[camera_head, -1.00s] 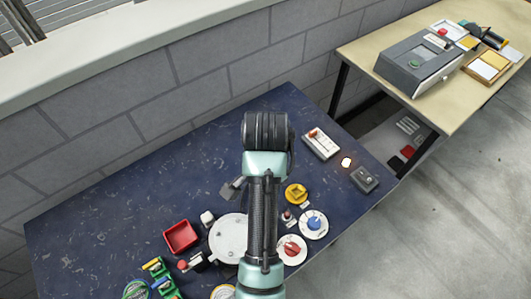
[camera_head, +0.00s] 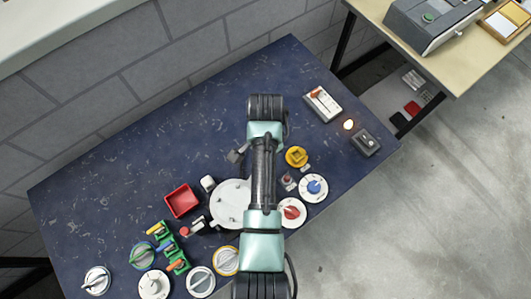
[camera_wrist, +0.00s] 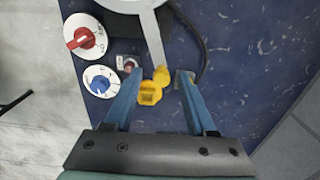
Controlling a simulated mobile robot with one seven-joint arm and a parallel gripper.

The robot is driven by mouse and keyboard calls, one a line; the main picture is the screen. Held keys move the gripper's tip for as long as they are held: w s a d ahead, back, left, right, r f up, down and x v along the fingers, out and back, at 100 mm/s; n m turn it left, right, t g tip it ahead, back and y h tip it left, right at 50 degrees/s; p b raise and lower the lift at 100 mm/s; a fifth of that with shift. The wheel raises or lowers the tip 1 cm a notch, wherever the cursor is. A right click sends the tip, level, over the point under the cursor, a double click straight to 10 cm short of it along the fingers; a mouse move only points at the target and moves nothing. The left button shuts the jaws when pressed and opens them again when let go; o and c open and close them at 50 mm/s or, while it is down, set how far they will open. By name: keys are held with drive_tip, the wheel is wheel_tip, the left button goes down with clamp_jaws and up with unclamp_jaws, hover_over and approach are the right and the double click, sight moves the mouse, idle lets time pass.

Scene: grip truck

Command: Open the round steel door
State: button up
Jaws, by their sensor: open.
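The round steel door appears as a pale grey disc (camera_head: 230,205) lying on the blue worktop. My arm covers its right side in the head view. In the wrist view a pale grey round part (camera_wrist: 130,4) with a long strip shows at the top edge; I cannot tell whether it is the same door. My gripper (camera_wrist: 158,80) is open and empty, with its two blue fingers apart, over the worktop. A yellow part (camera_wrist: 150,94) shows between the fingers, apparently below them. In the head view my arm hides the fingertips.
A blue dial (camera_head: 314,187) and a red dial (camera_head: 291,212) lie right of the disc. A red tray (camera_head: 182,201) and several dials and green clamps are on the left. A white switch box (camera_head: 322,104) stands at the back right. The worktop's back left is clear.

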drive_tip(key=shift+w+f, duration=0.15)
drive_tip(key=shift+f, duration=0.65)
clamp_jaws()
idle(0.9)
